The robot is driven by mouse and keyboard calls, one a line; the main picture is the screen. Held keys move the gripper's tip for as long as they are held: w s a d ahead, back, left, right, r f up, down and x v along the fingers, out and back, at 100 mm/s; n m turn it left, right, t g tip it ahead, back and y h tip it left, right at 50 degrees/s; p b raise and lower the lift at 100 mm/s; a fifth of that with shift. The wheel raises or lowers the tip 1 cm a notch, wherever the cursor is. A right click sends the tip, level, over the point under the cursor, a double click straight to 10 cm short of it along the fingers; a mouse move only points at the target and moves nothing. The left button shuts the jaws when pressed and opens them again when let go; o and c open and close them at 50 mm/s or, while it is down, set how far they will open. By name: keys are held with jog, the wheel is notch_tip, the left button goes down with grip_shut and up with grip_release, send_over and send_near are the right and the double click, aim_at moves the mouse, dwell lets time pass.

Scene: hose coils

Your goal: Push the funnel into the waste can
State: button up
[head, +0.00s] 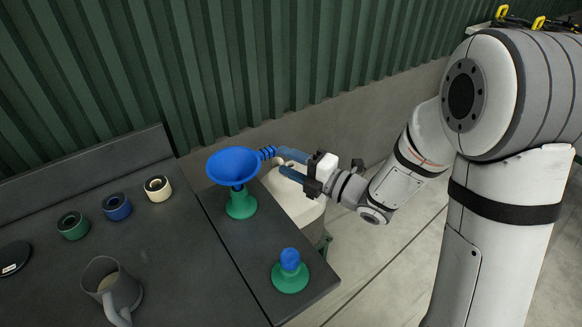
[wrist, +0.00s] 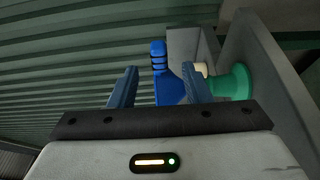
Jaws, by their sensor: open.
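The blue funnel (head: 232,165) stands mouth up over a green flared base (head: 241,206) near the table's back right edge. Its ribbed handle points right, toward my gripper (head: 281,161). My gripper is open, with its two blue fingers beside the handle end; contact cannot be told. In the wrist view, the blue funnel (wrist: 168,88) and its upright-looking handle show between the fingertips of my gripper (wrist: 160,80), with the green base (wrist: 238,82) to the right. A pale rounded container (head: 299,208), possibly the waste can, stands beyond the table's right edge, partly hidden under my gripper.
A second green base with a blue knob (head: 290,262) stands at the table's right corner. Green (head: 73,235), blue (head: 117,217) and cream (head: 157,197) rings, a grey mug (head: 126,294) and a black disc (head: 12,255) lie left. A green corrugated wall (head: 240,60) rises behind.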

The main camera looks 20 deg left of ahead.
aim_at(271, 155)
jog(key=shift+a, duration=0.4)
jog(key=p+x, duration=0.1)
jog(key=x, duration=0.6)
jog(key=shift+c, duration=0.5)
grip_shut()
